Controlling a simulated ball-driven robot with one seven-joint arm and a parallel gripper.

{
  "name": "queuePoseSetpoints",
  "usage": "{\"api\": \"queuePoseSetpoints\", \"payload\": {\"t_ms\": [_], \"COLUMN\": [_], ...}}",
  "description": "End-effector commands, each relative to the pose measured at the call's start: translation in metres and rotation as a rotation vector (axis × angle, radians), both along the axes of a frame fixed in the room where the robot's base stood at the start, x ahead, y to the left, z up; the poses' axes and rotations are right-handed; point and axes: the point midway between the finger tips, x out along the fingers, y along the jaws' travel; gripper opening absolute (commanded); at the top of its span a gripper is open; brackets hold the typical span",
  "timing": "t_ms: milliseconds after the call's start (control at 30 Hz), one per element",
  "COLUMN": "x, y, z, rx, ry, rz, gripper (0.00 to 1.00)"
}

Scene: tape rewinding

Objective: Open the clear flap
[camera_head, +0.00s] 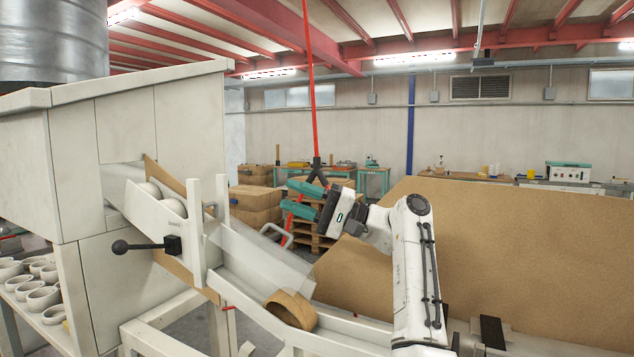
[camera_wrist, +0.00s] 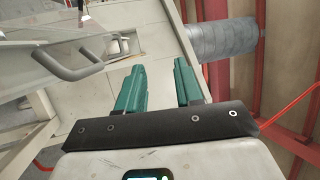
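The clear flap (camera_head: 262,258) is a see-through panel lying along the sloping white chute. Its grey bar handle (camera_head: 277,234) stands up from its upper part. In the wrist view the handle (camera_wrist: 70,62) is at the upper left, on the clear flap (camera_wrist: 35,28). My gripper (camera_head: 287,198) has two teal fingers, spread apart with nothing between them. It is above the handle and apart from it. In the wrist view my gripper (camera_wrist: 160,65) points past the handle, which lies left of the fingers.
A brown ring-shaped roll (camera_head: 291,309) sits low in the chute. White rolls (camera_head: 174,207) sit higher up. A black-knobbed lever (camera_head: 145,246) sticks out at the chute's side. A red cord (camera_head: 312,95) hangs close to my gripper. A large brown board (camera_head: 530,255) stands at the right.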

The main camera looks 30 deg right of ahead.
Motion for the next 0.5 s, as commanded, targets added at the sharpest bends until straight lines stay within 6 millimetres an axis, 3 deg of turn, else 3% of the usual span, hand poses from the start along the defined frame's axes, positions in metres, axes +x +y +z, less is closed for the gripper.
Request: {"api": "queuePoseSetpoints", "payload": {"t_ms": [500], "x": [-0.072], "y": [0.006], "z": [0.035], "rx": [-0.003], "ry": [-0.001], "rz": [-0.001], "gripper": [0.36]}}
